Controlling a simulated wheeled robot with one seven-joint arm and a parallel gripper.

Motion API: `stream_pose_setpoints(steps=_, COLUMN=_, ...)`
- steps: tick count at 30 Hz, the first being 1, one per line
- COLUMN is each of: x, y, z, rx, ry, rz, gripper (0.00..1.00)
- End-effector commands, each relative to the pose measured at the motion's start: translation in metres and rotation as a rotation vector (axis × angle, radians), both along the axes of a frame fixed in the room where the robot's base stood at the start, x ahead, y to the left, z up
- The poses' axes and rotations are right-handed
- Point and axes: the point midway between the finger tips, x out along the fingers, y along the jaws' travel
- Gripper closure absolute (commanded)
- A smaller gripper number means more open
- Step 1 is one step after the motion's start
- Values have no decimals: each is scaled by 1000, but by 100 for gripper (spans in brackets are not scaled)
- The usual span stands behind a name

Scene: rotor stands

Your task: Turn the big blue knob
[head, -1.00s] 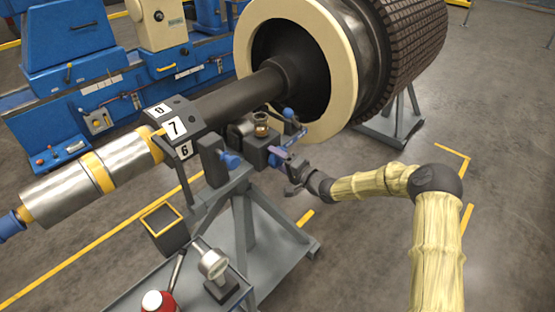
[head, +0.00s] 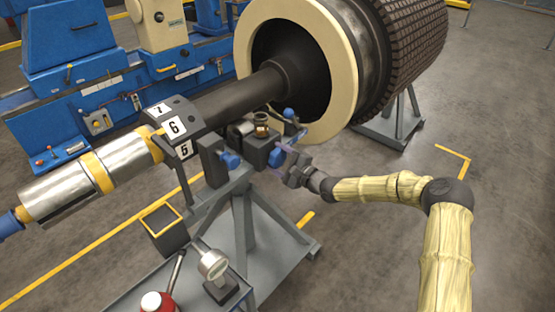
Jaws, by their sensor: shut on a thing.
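My gripper (head: 284,159) reaches in from the right, at the right side of the dark block on the rotor stand. It is shut on a blue knob (head: 276,157), which the fingers partly hide. A second blue knob (head: 230,160) sits to the left on the grey bracket, apart from my gripper. A small blue part (head: 288,113) stands behind the block.
The grey stand (head: 262,212) carries the shaft (head: 238,97) and big ribbed rotor (head: 415,45). A dial gauge (head: 213,265), a red bottle (head: 157,302) and an open yellow-rimmed box (head: 161,219) are at the lower left.

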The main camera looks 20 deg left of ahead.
Motion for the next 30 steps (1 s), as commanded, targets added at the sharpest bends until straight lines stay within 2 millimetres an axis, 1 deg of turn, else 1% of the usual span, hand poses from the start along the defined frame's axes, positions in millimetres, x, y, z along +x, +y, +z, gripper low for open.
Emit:
stream_pose_setpoints(steps=1, x=3, y=-3, z=0, rx=5, ry=11, rz=-7, gripper=59)
stream_pose_setpoints(steps=16, x=3, y=-3, z=-1, rx=13, ry=36, rz=-8, gripper=59)
stream_pose_setpoints(steps=17, x=3, y=-3, z=-1, rx=13, ry=36, rz=-8, gripper=34)
stream_pose_setpoints(steps=18, x=3, y=-3, z=-1, rx=13, ry=36, rz=-8, gripper=26)
stream_pose_setpoints(steps=20, x=3, y=-2, z=0, rx=13, ry=36, rz=-6, gripper=14)
stream_pose_setpoints(steps=30, x=0, y=-2, z=0, rx=14, ry=36, rz=-2, gripper=14)
